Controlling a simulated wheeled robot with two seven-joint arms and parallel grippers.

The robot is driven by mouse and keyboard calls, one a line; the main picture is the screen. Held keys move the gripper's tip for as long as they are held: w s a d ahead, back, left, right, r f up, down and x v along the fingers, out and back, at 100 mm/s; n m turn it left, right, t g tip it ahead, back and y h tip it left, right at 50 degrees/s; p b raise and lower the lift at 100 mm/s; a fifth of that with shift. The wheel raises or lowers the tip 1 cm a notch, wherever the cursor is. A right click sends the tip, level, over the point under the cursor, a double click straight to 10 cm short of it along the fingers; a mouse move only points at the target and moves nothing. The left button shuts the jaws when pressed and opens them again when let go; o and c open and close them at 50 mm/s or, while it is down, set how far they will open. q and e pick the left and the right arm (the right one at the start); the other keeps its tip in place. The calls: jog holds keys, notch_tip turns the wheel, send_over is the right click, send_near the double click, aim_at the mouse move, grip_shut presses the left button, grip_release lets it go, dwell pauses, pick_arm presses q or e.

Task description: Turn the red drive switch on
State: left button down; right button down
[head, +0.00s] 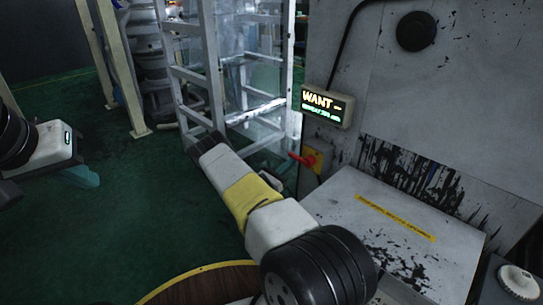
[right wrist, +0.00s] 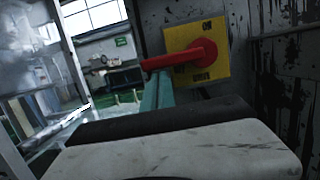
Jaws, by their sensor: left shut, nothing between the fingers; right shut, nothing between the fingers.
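The red drive switch (head: 303,159) sits on a yellow plate (head: 315,157) on the side of the grey machine. In the right wrist view the red handle (right wrist: 185,55) points left, roughly level, from the yellow plate (right wrist: 222,50). Dark labels are above and below its hub. My right gripper (right wrist: 157,90) is shut and empty, its teal fingers just under the handle's left part. I cannot tell if they touch it. My left gripper (head: 84,176) is shut and empty at the far left, away from the switch.
A lit sign (head: 327,107) reading "WANT" is above the switch. A sloped grey panel (head: 390,225) with a yellow strip juts out at right. A white frame tower (head: 215,70) stands behind my right arm. Green floor (head: 90,230) is clear at left.

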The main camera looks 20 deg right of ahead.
jog(key=shift+w+r+m, duration=0.1)
jog(key=shift+r+m, duration=0.15)
jog(key=shift+m, duration=0.25)
jog(key=shift+r+m+g, duration=0.1)
jog(key=shift+m+g, duration=0.2)
jog(key=shift+g, duration=0.1)
jog(key=m, duration=0.1)
jog(key=r+m+g, duration=0.1)
jog(key=r+m, duration=0.1)
jog(key=shift+w+a+r+m, duration=0.15)
jog(key=shift+w+m, duration=0.1)
jog(key=shift+m, duration=0.15)
jog(key=r+m+g, duration=0.1)
jog(key=m, duration=0.2)
jog(key=s+r+m+g, duration=0.1)
jog(key=r+m, duration=0.1)
jog(key=m, duration=0.1)
jog(key=r+m+g, duration=0.1)
jog(key=r+m, duration=0.1)
jog(key=m, duration=0.1)
jog(key=shift+s+d+m, duration=0.35)
jog(key=shift+m, duration=0.05)
jog(key=s+m, duration=0.1)
jog(key=s+r+m, duration=0.1)
jog(key=m, duration=0.1)
jog(key=d+r+m+y, duration=0.1)
jog(key=shift+s+m+g, duration=0.3)
jog(key=shift+s+m, duration=0.1)
